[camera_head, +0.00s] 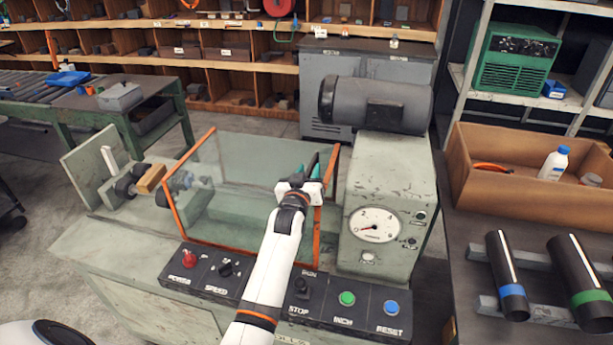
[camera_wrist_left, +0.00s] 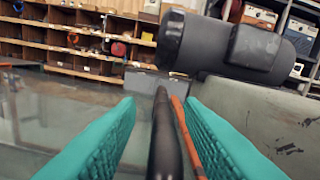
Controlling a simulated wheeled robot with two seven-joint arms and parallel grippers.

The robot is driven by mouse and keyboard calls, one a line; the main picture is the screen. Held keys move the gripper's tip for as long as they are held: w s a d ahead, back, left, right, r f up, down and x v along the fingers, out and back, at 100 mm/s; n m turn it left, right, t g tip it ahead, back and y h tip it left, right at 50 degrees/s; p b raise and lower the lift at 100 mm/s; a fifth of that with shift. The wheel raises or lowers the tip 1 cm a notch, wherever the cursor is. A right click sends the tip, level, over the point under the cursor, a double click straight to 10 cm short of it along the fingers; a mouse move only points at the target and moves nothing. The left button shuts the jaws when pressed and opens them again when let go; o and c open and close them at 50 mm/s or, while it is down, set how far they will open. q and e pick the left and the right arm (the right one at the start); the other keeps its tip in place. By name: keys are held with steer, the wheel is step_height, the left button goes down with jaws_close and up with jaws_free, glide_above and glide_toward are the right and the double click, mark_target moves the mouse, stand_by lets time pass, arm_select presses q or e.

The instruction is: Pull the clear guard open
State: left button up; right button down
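The clear guard (camera_head: 240,190) is a see-through box with orange edges over the machine bed, and it stands closed across the work area. My left gripper (camera_head: 312,168) is at the guard's right edge, in front of the grey headstock. In the left wrist view, its two teal fingers (camera_wrist_left: 160,108) are apart, on either side of a black bar handle (camera_wrist_left: 166,135). The guard's orange edge (camera_wrist_left: 186,135) runs just right of the handle. A gap shows between the left finger and the handle. My right gripper is not in view.
The grey headstock (camera_head: 388,190) with a dial and a motor (camera_head: 375,103) stands close right of the gripper. A control panel (camera_head: 285,292) with buttons lies in front. A bench at right holds dark pipes (camera_head: 508,275) and a wooden box (camera_head: 530,190).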

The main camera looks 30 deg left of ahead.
arm_select(q)
steer(key=b+v, duration=0.2)
steer(key=v, duration=1)
